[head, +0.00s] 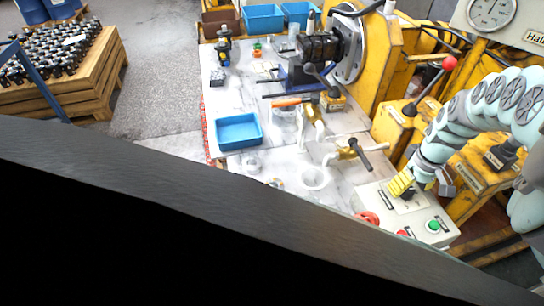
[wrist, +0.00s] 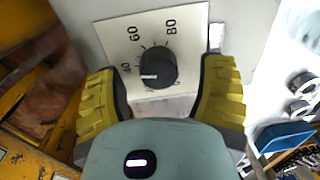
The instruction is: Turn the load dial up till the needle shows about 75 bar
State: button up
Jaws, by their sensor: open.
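The load dial (wrist: 155,65) is a black round knob on a white scale plate (wrist: 192,38) with 40, 60 and 80 readable in the wrist view. A short white mark on the knob lies toward its lower left edge, below the 40. My gripper (wrist: 165,88) is open, its yellow ribbed fingers apart on either side of the knob, with gaps visible. In the head view my gripper (head: 401,183) is over the light control box (head: 372,203) and hides most of the dial. The pressure gauge (head: 491,14) is cut by the top edge; its reading is too small to tell.
A red-knobbed lever (head: 449,63) stands behind my arm. Left is a workbench with a blue tray (head: 238,131).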

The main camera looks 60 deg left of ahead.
aim_at(411, 189)
notch_tip(411, 189, up, 11)
jog(key=shift+w+d, duration=0.2)
jog(key=shift+w, duration=0.1)
dwell(0.7)
